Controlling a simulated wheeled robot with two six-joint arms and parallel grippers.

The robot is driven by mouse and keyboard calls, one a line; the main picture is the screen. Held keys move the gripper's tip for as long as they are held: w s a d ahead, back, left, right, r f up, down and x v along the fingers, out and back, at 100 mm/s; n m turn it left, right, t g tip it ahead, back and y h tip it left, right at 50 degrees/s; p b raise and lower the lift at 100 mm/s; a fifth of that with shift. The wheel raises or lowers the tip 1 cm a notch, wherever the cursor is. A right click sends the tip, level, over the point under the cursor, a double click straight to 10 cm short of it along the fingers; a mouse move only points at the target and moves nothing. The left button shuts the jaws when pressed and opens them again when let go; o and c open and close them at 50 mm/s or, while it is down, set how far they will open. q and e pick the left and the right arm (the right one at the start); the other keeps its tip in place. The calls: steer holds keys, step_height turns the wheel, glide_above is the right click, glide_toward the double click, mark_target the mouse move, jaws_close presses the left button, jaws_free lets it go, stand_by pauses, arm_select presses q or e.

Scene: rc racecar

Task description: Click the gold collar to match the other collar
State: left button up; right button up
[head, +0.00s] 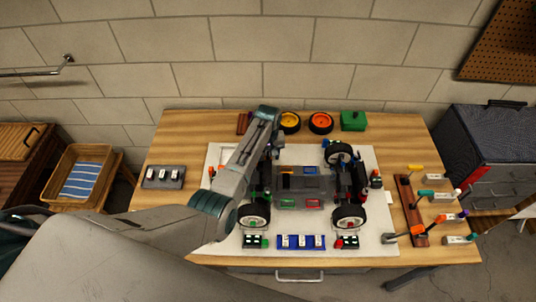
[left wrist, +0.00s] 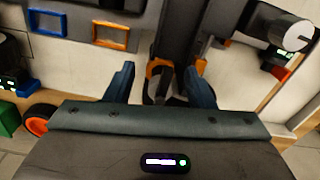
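The RC car (head: 300,190) sits on a white mat, with its dark chassis and black wheels. My left arm reaches in from the left over the car's left end. My left gripper (left wrist: 160,84) has its two dark fingers apart, pointing down among dark rod-like car parts. Between and beside the fingers are orange-gold parts, one near the left finger (left wrist: 157,67) and one near the right finger (left wrist: 203,60). I cannot tell which of these is the gold collar, nor see the collars' settings. The arm hides much of this end in the head view. My right gripper is not in view.
A yellow-rimmed wheel (head: 290,122), an orange-rimmed wheel (head: 321,123) and a green block (head: 353,121) stand at the back. Small display blocks (head: 300,242) line the mat's front. A tool rack (head: 411,210) with coloured-handled tools is at right. A grey counter panel (head: 163,177) lies at left.

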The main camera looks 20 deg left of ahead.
arm_select(q)
steer(key=shift+r, duration=0.1)
step_height(320, 180, up, 9)
steer(key=b, duration=0.2)
steer(key=shift+r+b, duration=0.1)
steer(key=shift+b, duration=0.3)
steer(key=shift+r, duration=0.75)
steer(key=shift+f, duration=0.1)
